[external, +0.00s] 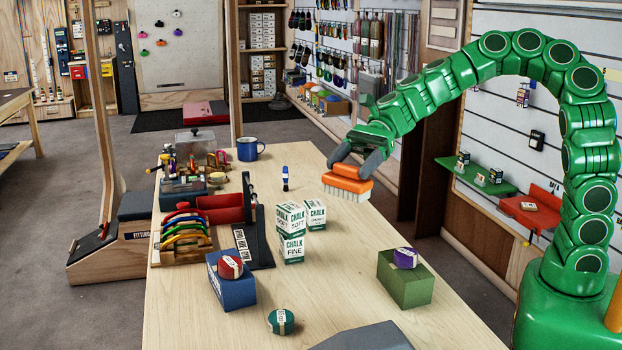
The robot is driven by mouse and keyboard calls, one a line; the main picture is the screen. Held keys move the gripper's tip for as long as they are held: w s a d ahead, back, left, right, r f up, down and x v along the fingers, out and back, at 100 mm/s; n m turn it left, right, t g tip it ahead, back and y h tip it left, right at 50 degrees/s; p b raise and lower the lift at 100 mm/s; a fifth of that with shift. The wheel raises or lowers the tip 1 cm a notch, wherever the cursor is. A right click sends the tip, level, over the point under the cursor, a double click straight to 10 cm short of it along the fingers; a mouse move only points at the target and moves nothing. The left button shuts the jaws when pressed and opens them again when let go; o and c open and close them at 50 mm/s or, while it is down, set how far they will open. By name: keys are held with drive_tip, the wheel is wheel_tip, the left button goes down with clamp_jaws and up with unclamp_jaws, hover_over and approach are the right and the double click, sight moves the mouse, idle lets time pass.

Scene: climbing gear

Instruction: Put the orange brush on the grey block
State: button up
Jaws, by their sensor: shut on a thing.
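The orange brush (347,188) has an orange body and pale bristles facing down. My gripper (356,166) is shut on it from above, its dark fingers at the top of the brush. The brush is over the far right part of the wooden table; I cannot tell how high the bristles are above the top. A grey block (365,338) shows at the table's near side. It is partly cut off by the bottom of the picture, and nothing is seen on its visible part.
White-green chalk boxes (292,248) stand mid-table. A blue block (232,287) bears a red roll, and a green block (404,282) a purple roll. A teal roll (281,322) lies near the grey block. A rack (190,232), a mug (249,149) and a small blue-white bottle (285,179) stand farther back.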

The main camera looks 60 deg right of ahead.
drive_tip(key=s+a+r+n+g, duration=0.1)
drive_tip(key=s+a+n+g, duration=0.1)
drive_tip(key=s+a, duration=0.45)
drive_tip(key=s+a+n+g+h, duration=0.1)
drive_tip(key=s+a+n+g, duration=0.2)
drive_tip(key=s, duration=0.7)
drive_tip(key=s+a+r+n+g, duration=0.1)
drive_tip(key=s+a+n+g, duration=0.1)
drive_tip(key=s+a, duration=0.5)
hover_over(375, 330)
wheel_tip(375, 330, down, 10)
drive_tip(key=shift+f+g, duration=0.4)
drive_tip(key=shift+f, duration=0.95)
drive_tip(key=shift+f+m, duration=0.15)
drive_tip(key=shift+m, duration=0.15)
drive_tip(key=o, duration=1.1)
